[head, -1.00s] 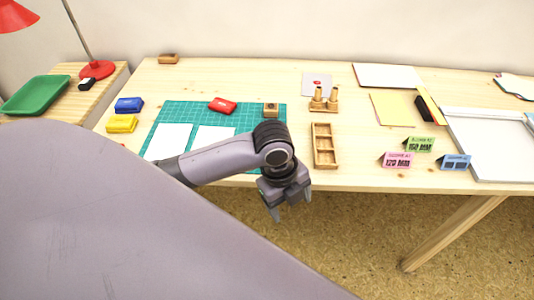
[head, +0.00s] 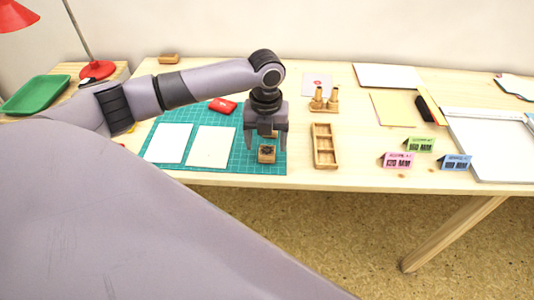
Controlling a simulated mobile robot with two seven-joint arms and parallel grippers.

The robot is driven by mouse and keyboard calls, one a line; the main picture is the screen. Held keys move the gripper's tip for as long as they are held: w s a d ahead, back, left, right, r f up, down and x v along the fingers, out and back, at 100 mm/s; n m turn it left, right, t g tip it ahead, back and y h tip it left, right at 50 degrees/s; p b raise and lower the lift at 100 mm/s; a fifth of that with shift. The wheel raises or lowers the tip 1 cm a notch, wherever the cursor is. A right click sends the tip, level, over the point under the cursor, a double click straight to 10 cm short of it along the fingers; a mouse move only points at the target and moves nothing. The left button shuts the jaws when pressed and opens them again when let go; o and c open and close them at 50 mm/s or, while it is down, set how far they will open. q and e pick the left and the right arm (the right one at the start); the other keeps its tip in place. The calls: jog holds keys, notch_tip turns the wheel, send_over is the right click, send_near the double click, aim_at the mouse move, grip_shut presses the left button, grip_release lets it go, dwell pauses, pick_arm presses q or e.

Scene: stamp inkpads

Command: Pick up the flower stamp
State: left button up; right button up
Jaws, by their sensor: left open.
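A small wooden block stamp (head: 267,154) sits near the front right of the green cutting mat (head: 232,161). It has a dark motif on its face, too small to tell if it is a flower. My left gripper (head: 266,145) is open and points down just behind and above this block, apart from it as far as I can see. A bit of tan wood (head: 268,133) shows between its fingers, partly hidden. The wooden block at the mat's back right is hidden behind the gripper. My right gripper is not in view.
Two pale cards (head: 211,146) and a red inkpad (head: 222,105) lie on the mat. A wooden stand with upright handles (head: 317,104) and a compartment tray (head: 324,167) are to the right. Coloured tent cards (head: 397,160) stand farther right.

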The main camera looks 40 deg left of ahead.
aim_at(267, 151)
pick_arm(q)
notch_tip(267, 151, down, 4)
jog(key=shift+w+r, duration=0.1)
jog(key=shift+r, duration=0.1)
jog(key=c, duration=1.1)
jog(key=shift+r, duration=0.15)
notch_tip(267, 151, up, 20)
jog(key=shift+f+p, duration=0.1)
jog(key=shift+p, duration=0.55)
